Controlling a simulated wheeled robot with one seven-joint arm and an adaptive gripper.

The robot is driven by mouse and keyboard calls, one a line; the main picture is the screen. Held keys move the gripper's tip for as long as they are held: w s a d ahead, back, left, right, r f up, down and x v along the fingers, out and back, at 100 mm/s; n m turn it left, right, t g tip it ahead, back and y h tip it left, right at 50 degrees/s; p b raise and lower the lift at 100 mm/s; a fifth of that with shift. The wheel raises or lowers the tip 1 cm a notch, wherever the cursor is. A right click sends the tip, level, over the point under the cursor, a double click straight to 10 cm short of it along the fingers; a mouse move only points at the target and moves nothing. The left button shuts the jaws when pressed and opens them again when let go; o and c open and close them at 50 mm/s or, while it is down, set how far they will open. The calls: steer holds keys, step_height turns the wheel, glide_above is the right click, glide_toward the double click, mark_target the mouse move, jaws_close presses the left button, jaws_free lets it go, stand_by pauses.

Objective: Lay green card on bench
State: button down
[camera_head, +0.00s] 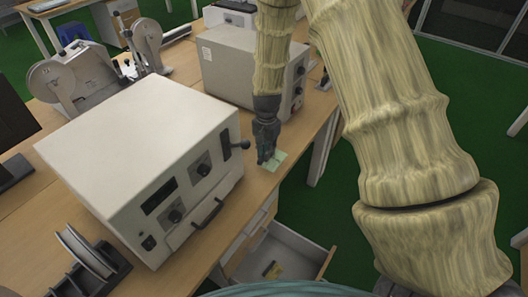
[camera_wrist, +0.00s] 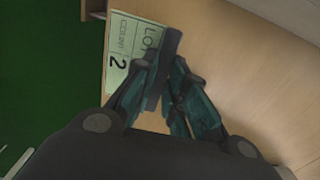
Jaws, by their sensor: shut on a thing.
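The pale green card (camera_head: 277,162) is at the bench's front edge in the head view, just right of my gripper's fingertips (camera_head: 265,157).
A large white oven-like box (camera_head: 130,150) stands left of my gripper, with a second box (camera_head: 225,60) behind. A spool (camera_head: 86,252) stands front left. The bench between the boxes is narrow.

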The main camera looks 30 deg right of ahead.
steer(key=shift+w+f, duration=0.1)
steer(key=shift+w, duration=0.9)
steer(key=shift+f+p, duration=0.7)
steer(key=shift+f, duration=1.05)
steer(key=shift+f, duration=0.15)
steer(key=c, duration=1.5)
jaws_free()
steer(key=shift+o, duration=0.2)
step_height(320, 180, up, 12)
steer(key=b, duration=0.2)
